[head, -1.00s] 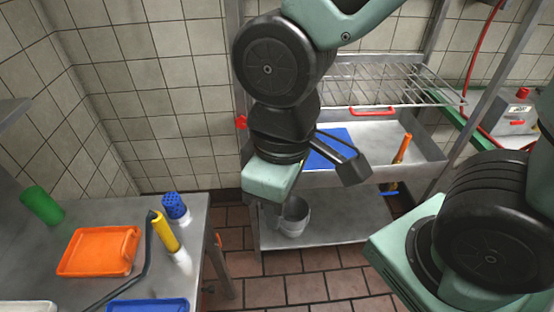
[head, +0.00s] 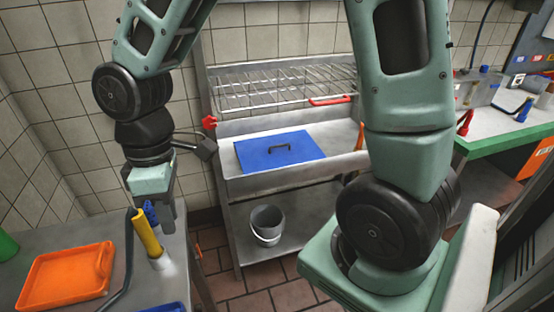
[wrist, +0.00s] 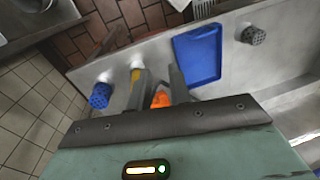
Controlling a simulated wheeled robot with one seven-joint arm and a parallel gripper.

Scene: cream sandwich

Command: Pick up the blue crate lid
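The blue crate lid (head: 255,157) is a flat blue panel with a dark handle (head: 280,147) on top. In the head view it lies in the metal sink basin, handle up, in plain sight. My gripper (head: 160,222) points down over the left metal table, apart from the lid and well to its left. In the wrist view my gripper (wrist: 160,78) has its two fingers spread, with nothing held between them. I do not make out the lid in the wrist view.
The left table holds an orange tray (head: 65,278), a yellow cylinder (head: 147,233), a blue perforated holder (wrist: 101,95) and a blue tray (wrist: 198,55). A wire rack (head: 280,88) hangs above the basin. A bucket (head: 266,222) stands on the shelf below.

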